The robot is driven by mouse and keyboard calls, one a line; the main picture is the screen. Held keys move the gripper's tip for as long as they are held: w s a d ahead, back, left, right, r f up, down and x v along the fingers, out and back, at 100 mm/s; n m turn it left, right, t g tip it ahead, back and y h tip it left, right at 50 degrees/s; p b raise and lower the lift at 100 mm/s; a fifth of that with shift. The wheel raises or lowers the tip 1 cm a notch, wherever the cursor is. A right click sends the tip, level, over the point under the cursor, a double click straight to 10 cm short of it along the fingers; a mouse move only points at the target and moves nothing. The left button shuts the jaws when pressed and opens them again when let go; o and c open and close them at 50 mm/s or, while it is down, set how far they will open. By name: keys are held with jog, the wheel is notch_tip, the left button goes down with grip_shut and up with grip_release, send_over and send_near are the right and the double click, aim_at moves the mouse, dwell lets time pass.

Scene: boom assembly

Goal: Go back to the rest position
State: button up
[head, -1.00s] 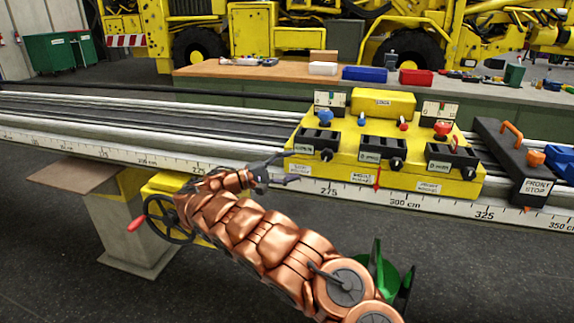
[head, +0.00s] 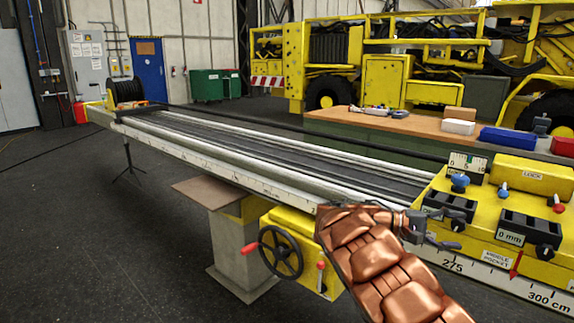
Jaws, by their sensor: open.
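My gripper (head: 447,229) is at the end of my copper-coloured arm, at the lower right of the head view. Its dark fingers are spread, and I see nothing between them. It is in front of the left end of the yellow carriage (head: 478,238), close to the left black socket block. I cannot tell whether the fingers touch the carriage.
The long rail bench (head: 210,160) runs from the far left to the right, with a scale on its front edge. A yellow box with a black handwheel (head: 281,252) hangs below it. A workbench (head: 385,122) stands behind.

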jog(key=s+f+m+g+y, duration=0.15)
jog(key=s+y, duration=0.65)
jog(key=s, duration=1.5)
jog(key=s+a+f+t+y, duration=0.1)
jog(key=s+a+f+y, duration=0.25)
jog(key=s+a, duration=0.3)
jog(key=s+a+f+n+t+y, duration=0.1)
jog(key=s+a+f+y, duration=0.25)
jog(key=s+a, duration=0.35)
jog(key=s+a+f+t+y, duration=0.1)
jog(key=s+a+f+y, duration=0.1)
jog(key=s+a+f, duration=0.45)
notch_tip(320, 180, up, 17)
jog(key=w+a+t+p, duration=0.1)
jog(key=w+a+p, duration=0.1)
jog(key=p, duration=1.1)
jog(key=shift+a, duration=0.15)
